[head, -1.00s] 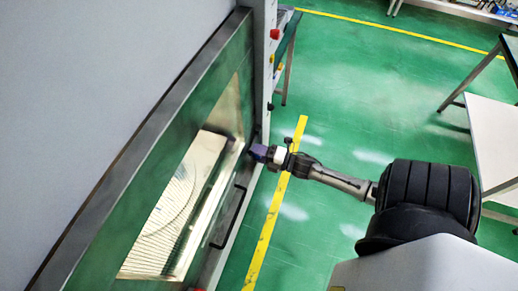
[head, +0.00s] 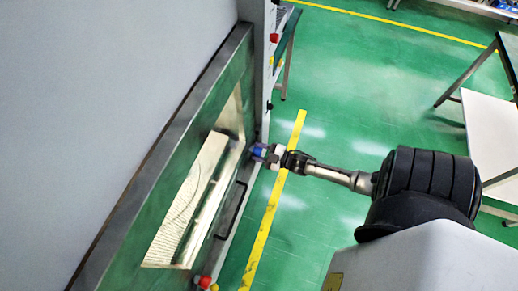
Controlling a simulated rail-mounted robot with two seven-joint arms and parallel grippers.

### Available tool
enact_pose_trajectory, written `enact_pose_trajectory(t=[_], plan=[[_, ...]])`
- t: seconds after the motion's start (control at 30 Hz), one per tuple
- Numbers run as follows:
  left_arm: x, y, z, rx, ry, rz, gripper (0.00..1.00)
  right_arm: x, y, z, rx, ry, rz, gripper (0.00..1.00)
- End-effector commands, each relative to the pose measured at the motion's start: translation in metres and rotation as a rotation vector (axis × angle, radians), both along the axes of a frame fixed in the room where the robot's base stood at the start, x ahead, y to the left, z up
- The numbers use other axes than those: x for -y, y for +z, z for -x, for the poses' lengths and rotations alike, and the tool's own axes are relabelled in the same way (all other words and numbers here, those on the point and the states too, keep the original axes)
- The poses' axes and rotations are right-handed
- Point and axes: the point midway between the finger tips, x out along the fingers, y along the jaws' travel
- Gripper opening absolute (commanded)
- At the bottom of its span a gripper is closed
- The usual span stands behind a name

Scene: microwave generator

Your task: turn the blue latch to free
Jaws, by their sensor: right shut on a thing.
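The blue latch (head: 258,150) sits on the right edge of the microwave generator's door frame, above the black door handle (head: 231,209). My right gripper (head: 267,153) reaches in from the right and is shut on the latch. Its fingers cover part of the latch, so the latch's exact angle is hard to tell. The door (head: 160,200) with its lit window (head: 192,195) appears closed. My left gripper is not in view.
A red button (head: 205,282) shows low on the machine, and another red button (head: 274,38) is on the upper side panel. A white table (head: 494,135) stands at the right. Green floor with a yellow line (head: 262,235) is clear between.

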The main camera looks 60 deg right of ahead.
Motion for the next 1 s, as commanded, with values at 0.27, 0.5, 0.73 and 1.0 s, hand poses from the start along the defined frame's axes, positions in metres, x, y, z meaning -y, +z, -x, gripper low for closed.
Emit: enact_pose_trajectory(t=[0.27,0.5,0.73,1.0], plan=[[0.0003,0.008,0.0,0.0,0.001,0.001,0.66,-0.0003,-0.0019,0.001,-0.028,-0.001,-0.146,0.19],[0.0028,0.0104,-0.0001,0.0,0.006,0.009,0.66,-0.0005,-0.0028,0.0014,-0.036,-0.001,-0.209,0.19],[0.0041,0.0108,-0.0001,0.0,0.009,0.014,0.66,-0.0007,-0.0032,0.0014,-0.038,-0.001,-0.225,0.2],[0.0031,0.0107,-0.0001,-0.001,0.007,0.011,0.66,-0.0009,-0.0032,0.0014,-0.037,-0.001,-0.227,0.2]])
